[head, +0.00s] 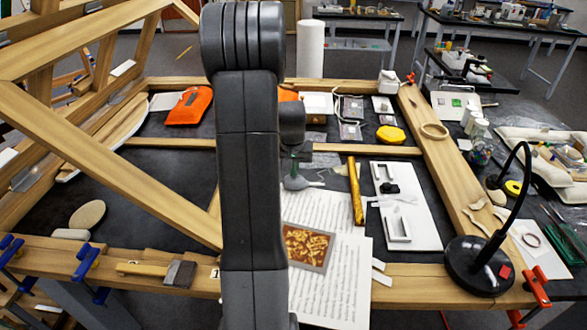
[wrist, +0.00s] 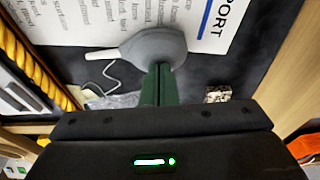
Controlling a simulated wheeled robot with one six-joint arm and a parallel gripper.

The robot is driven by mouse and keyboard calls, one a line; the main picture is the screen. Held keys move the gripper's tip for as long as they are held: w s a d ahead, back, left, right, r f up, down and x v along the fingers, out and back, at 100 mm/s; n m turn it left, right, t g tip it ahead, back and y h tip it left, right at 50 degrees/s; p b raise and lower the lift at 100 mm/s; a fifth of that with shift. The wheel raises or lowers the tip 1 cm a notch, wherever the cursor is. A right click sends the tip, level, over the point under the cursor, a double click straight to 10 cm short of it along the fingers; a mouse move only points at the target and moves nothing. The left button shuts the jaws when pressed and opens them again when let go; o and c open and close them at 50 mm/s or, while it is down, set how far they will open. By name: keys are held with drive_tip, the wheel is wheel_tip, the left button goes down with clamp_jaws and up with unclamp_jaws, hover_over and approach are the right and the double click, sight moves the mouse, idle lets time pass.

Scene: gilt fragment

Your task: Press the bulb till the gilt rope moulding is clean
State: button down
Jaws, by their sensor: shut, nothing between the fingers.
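A grey rubber bulb (head: 297,181) with a pale nozzle lies on the dark bench top, right of my arm in the head view. In the wrist view the bulb (wrist: 155,47) has its nozzle pointing left, toward the gilt rope moulding (wrist: 38,68). The moulding (head: 356,192) is a gold twisted strip right of the bulb in the head view. Whether dust lies on it is too small to tell. My gripper (wrist: 160,70) has green fingers, shut together, with the tips at the bulb's edge; I cannot tell whether they press it. It also shows in the head view (head: 293,173).
Printed sheets (head: 335,280) and a red-gold panel (head: 308,247) lie in front of the bulb. A white board (head: 410,235) with small parts lies right of the moulding. A black lamp (head: 480,265) stands at the front right. Wooden frame beams (head: 110,160) rise at left.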

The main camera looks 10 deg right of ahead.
sight(293, 180)
drive_tip(key=shift+b+x, duration=0.75)
drive_tip(key=shift+x, duration=0.25)
drive_tip(key=shift+s+a, duration=0.1)
drive_tip(key=shift+s, duration=0.15)
drive_tip(key=r, duration=0.2)
drive_tip(key=r+p, duration=0.1)
drive_tip(key=w+r+p, duration=0.1)
drive_tip(key=r, duration=0.1)
drive_tip(key=shift+r, duration=0.35)
drive_tip(key=v, duration=0.8)
drive_tip(key=shift+s+r, duration=0.25)
drive_tip(key=shift+s, duration=0.05)
drive_tip(key=shift+b, duration=0.3)
